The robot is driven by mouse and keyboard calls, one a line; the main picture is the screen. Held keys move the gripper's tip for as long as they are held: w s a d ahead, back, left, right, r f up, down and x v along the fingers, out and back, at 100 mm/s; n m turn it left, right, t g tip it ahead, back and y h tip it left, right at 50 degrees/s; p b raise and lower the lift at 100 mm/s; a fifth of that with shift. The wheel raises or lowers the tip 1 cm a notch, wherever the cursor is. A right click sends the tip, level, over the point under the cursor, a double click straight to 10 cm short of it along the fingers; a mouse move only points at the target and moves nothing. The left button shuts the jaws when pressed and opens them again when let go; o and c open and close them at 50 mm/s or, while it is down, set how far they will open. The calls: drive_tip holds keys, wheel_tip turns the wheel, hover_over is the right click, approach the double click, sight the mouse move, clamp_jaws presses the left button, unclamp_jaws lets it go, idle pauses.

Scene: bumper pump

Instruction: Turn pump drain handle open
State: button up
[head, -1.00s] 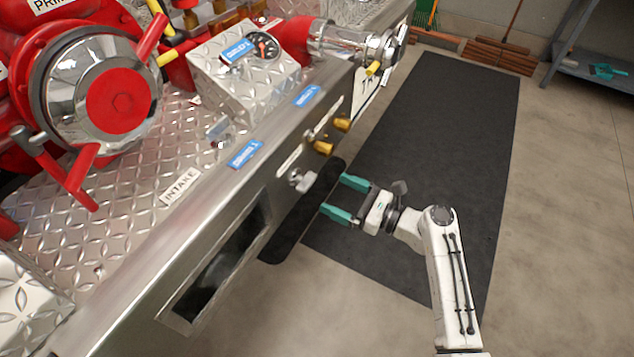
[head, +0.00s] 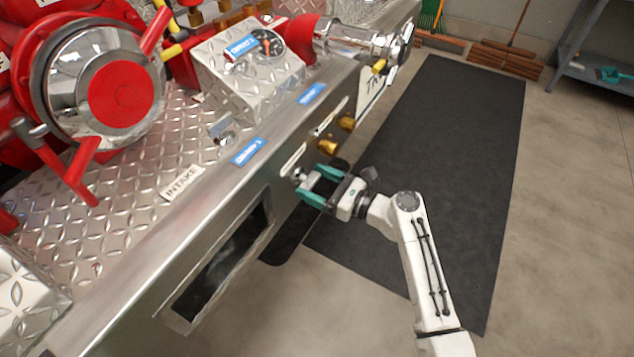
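A small silver knob (head: 298,174) sticks out of the side panel of the metal pump bumper, below a white label strip. It looks like the drain handle, but its label is too small to read. My gripper (head: 309,180) is open, its two teal fingers spread in front of the panel. The fingertips are at the knob, one on its upper right and one below it. I cannot tell whether they touch it. Nothing else shows between the fingers.
Two brass fittings (head: 328,147) stick out of the panel just above my gripper. A rectangular opening (head: 220,262) is in the panel to the lower left. A red and chrome intake (head: 115,92) sits on the bumper deck. A black mat (head: 440,150) covers the floor at right.

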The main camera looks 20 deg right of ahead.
drive_tip(key=c, duration=0.7)
drive_tip(key=shift+n, duration=0.3)
drive_tip(key=n+b, duration=0.1)
drive_tip(key=n, duration=0.3)
drive_tip(key=shift+f, duration=0.1)
drive_tip(key=shift+s+a+f+n+b, duration=0.1)
drive_tip(key=shift+n+b, duration=1.55)
drive_tip(key=shift+n, duration=1.65)
drive_tip(key=shift+f+n+b, duration=0.1)
drive_tip(key=shift+n+b, duration=1.5)
drive_tip(key=shift+n, duration=1.7)
